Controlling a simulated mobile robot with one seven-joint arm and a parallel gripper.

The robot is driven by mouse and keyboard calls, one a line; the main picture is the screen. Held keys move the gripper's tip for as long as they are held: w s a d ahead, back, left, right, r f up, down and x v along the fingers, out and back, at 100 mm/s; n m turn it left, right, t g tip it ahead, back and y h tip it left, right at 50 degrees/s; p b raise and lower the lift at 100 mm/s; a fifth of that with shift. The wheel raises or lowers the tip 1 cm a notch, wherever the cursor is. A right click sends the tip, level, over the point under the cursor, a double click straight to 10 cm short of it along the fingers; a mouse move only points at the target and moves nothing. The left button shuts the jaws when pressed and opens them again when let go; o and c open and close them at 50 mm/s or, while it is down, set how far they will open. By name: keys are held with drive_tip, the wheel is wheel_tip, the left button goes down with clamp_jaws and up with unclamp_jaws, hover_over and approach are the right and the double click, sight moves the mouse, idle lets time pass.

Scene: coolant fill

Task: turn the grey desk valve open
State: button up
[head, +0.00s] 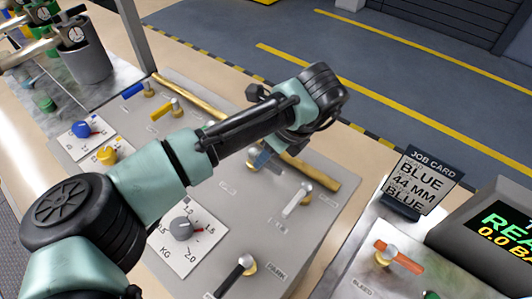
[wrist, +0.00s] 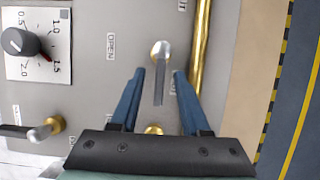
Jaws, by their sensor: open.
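The grey desk valve (wrist: 158,80) shows in the wrist view. It has a silver hub on a brass base, and its grey lever points down in the picture. An OPEN label (wrist: 111,46) sits on the panel to the left of its hub. My gripper (wrist: 155,75) is open, with one blue finger on each side of the lever and visible gaps to it.
A whitish lever valve (head: 298,200) and a black one (head: 240,266) are close by on the panel (head: 225,165). A brass pipe (wrist: 201,45) runs alongside. A grey dial (head: 182,228), a job card (head: 420,182) and a display (head: 497,228) stand around.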

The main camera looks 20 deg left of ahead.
drive_tip(key=shift+w+a+f, duration=0.1)
drive_tip(key=shift+a+f, duration=0.15)
drive_tip(key=shift+f, duration=0.35)
clamp_jaws()
idle(1.1)
